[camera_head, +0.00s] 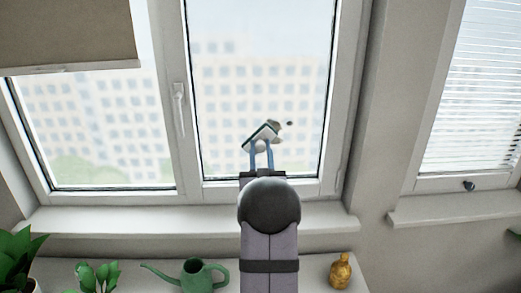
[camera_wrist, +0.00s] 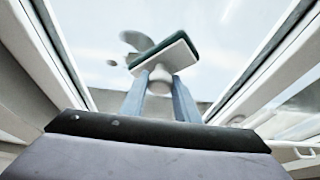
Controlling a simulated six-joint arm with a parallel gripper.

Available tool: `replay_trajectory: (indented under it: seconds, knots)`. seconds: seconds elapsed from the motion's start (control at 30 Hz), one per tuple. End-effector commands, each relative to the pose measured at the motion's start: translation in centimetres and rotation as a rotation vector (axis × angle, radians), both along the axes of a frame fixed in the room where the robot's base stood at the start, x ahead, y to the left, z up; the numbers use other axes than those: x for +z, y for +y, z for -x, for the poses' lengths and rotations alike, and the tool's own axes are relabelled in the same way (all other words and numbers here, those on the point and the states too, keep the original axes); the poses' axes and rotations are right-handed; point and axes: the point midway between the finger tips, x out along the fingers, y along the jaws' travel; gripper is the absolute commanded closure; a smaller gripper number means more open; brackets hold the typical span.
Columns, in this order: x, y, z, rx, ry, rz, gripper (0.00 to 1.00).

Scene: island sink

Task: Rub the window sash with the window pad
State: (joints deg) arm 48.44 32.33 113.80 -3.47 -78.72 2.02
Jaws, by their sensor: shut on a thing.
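My gripper (camera_head: 259,150) is shut on the window pad (camera_head: 261,134), a white plate with a dark green layer and a pale round knob. In the wrist view, the blue fingers of my gripper (camera_wrist: 160,84) pinch the knob, and the pad (camera_wrist: 172,54) is tilted with its green side away from me. The window sash (camera_head: 262,60) is the right-hand glazed pane in a white frame. Grey smudges (camera_head: 276,124) and a small dark spot (camera_head: 289,123) show on its lower glass, right by the pad. I cannot tell whether the pad touches the glass.
A white sill (camera_head: 180,219) runs below the window. A green watering can (camera_head: 194,277), leafy plants (camera_head: 95,275) and a golden bottle-like object (camera_head: 340,270) stand below it. The sash handle (camera_head: 179,95) is to the left, a beige blind (camera_head: 65,35) at upper left.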

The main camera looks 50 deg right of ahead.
Motion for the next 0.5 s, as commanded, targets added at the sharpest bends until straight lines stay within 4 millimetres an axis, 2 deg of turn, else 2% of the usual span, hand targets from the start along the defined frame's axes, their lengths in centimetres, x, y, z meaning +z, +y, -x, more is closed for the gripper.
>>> replay_trajectory:
  seconds: [0.5]
  knots:
    - [0.03,-0.46,-0.47,0.0,-0.001,0.001,0.9]
